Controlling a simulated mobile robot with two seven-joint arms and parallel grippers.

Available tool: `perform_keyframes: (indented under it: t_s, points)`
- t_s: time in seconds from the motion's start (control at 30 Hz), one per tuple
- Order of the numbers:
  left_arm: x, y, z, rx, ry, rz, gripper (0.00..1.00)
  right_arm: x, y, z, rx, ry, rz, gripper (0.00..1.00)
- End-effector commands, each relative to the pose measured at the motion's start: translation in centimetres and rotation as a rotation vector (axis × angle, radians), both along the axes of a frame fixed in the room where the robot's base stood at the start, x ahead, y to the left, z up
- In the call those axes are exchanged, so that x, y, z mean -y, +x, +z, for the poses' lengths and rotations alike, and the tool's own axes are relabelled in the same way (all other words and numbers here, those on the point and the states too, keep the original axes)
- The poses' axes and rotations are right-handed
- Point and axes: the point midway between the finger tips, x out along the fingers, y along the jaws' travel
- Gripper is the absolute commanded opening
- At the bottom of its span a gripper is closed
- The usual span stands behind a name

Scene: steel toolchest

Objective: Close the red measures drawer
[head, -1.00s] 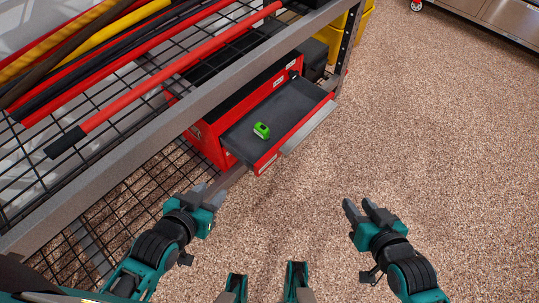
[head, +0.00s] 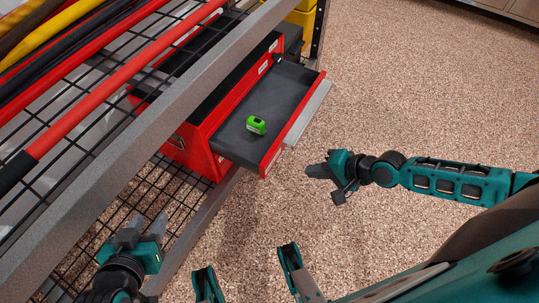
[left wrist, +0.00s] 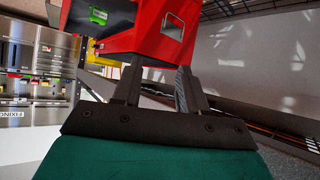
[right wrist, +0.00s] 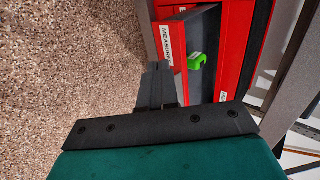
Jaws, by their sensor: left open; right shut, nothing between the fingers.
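The red measures drawer (head: 277,147) stands pulled out from the red toolchest (head: 196,136) on the wire shelf. Its dark tray holds a green tape measure (head: 256,125). The drawer's label reads "MEASURE" in the right wrist view (right wrist: 168,45). My right gripper (head: 316,168) is shut and empty, to the right of the drawer front and pointing towards it, apart from it. My left gripper (head: 143,229) is open and empty, below and left of the toolchest. In the left wrist view the toolchest (left wrist: 150,35) shows beyond the open fingers.
A grey shelf beam (head: 140,130) runs diagonally above the toolchest. Long red, yellow and black tools (head: 90,100) lie on the wire rack above. Yellow bins (head: 303,14) stand behind the chest. The speckled floor (head: 430,100) to the right is clear.

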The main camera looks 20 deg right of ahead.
Motion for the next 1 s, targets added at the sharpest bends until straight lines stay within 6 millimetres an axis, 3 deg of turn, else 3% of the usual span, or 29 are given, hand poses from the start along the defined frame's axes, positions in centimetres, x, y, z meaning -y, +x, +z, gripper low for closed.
perform_keyframes:
  t_s: [0.53,0.7,1.0]
  points:
    - [1.5,-0.1,-2.9,-0.016,-0.031,-0.019,0.43,-4.8,5.6,-7.1,0.003,0.003,0.0,0.0]
    - [1.7,0.1,-2.4,-0.012,-0.034,-0.023,0.43,-6.5,7.5,-6.7,0.003,0.003,0.001,0.0]
    - [1.7,0.4,-2.3,-0.003,-0.034,-0.024,0.43,-7.3,8.5,-6.7,0.0,0.001,0.001,0.0]
